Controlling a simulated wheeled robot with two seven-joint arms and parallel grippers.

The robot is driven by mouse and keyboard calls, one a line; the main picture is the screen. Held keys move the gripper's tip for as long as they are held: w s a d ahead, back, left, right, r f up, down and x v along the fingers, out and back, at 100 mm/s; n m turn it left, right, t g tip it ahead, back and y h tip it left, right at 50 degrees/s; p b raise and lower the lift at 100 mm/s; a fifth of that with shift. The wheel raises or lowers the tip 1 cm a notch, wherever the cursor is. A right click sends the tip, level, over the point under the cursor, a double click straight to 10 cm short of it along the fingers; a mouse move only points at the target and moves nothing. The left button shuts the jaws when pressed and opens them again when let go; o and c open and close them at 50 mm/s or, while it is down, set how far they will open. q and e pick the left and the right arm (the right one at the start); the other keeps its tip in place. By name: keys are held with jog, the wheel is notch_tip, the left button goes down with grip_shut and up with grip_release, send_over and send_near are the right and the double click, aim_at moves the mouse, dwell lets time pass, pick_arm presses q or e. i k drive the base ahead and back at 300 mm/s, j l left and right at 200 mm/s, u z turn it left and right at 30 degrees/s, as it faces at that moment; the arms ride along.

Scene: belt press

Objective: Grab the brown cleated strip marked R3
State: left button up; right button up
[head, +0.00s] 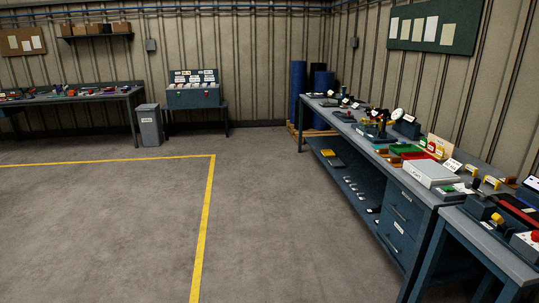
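I cannot make out a brown cleated strip marked R3 in the head view; labels at this distance are too small to read. A blue-grey slanted rack (193,96) with several small white labels stands on a low stand against the back wall. Small brownish pieces lie among other items on the long right workbench (330,115), but I cannot tell what they are. Neither of my grippers is in view.
A left workbench (75,98) holds many small coloured items. A grey bin (150,128) stands beside it. Blue rolls (298,92) stand on a pallet in the back corner. The right workbench carries a white box (430,173). The yellow-lined floor (110,220) is clear.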

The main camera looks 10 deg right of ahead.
aim_at(383, 153)
jog(key=i+z, duration=0.1)
jog(key=i, duration=0.75)
jog(key=i+j, duration=0.15)
jog(key=i, duration=0.7)
jog(key=i+j+z, duration=0.1)
jog(key=i+z, duration=0.35)
jog(key=i+j+z, duration=0.25)
jog(key=z, duration=0.15)
jog(key=i+j+z, duration=0.75)
jog(key=z, duration=0.15)
jog(key=i+j+z, duration=0.2)
jog(key=j, duration=0.25)
jog(key=i+j+z, duration=0.1)
jog(key=j+z, duration=0.15)
jog(key=j, duration=0.25)
jog(key=i+j+z, duration=0.2)
jog(key=j, duration=0.3)
jog(key=k+l, duration=0.05)
jog(key=k, duration=0.05)
